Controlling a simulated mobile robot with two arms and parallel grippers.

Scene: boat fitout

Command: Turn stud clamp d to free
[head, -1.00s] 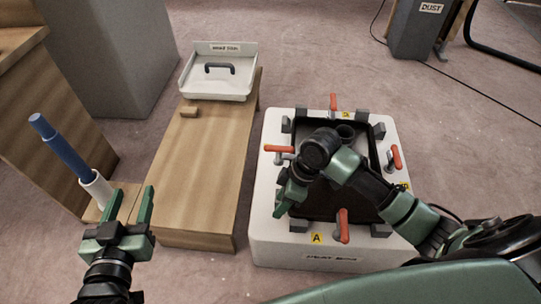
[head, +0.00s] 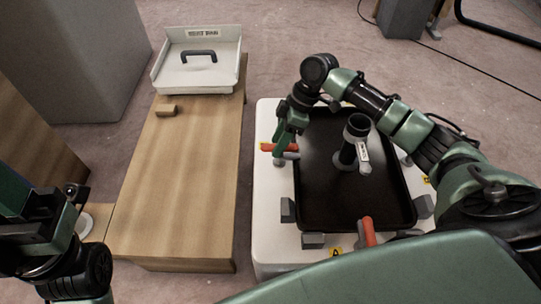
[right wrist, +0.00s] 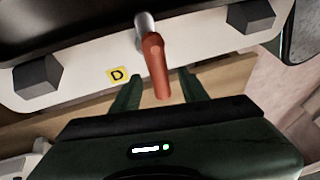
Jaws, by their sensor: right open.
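Stud clamp d has an orange-red handle (head: 272,147) on the left side of the white block (head: 272,225). In the right wrist view the handle (right wrist: 156,68) points from its grey post toward my gripper, beside a yellow D label (right wrist: 117,75). My right gripper (right wrist: 155,92) is open, its fingers on either side of the handle's end with gaps visible; it also shows at the clamp in the head view (head: 285,142). My left gripper (head: 40,215) is at the left edge, its fingers not clearly seen.
A black tray (head: 325,205) with an upright black pipe (head: 350,150) sits in the block, among grey blocks. Another red-handled clamp (head: 368,232) is at the front by label A. A wooden bench (head: 190,185) on the left bears a white bin (head: 205,75) and a small wood block (head: 166,109).

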